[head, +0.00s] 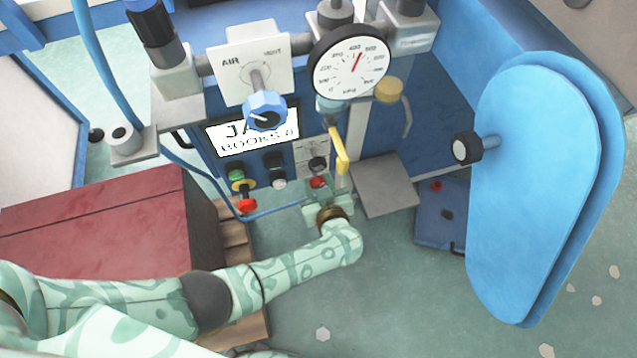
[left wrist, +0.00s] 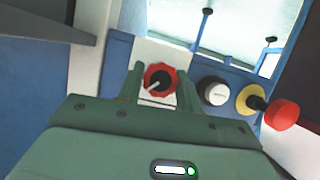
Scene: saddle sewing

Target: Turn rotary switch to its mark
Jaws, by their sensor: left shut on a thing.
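The rotary switch (left wrist: 159,80) has a red scalloped rim, a black middle and a white pointer. In the left wrist view the pointer slants down and left. In the head view a red knob (head: 318,182) sits low on a pale plate of the blue machine. My left gripper (head: 319,187) reaches up to it from below. In the left wrist view the two fingers of my left gripper (left wrist: 159,86) stand on either side of the switch, shut on it. I cannot make out the switch's mark. My right gripper is not in view.
A red emergency button (head: 246,205) on a yellow collar and a black-and-white knob (head: 278,182) sit left of the switch. A yellow lever (head: 340,152) hangs just above right. A grey plate (head: 386,186) juts out to the right. A red box (head: 100,225) stands left.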

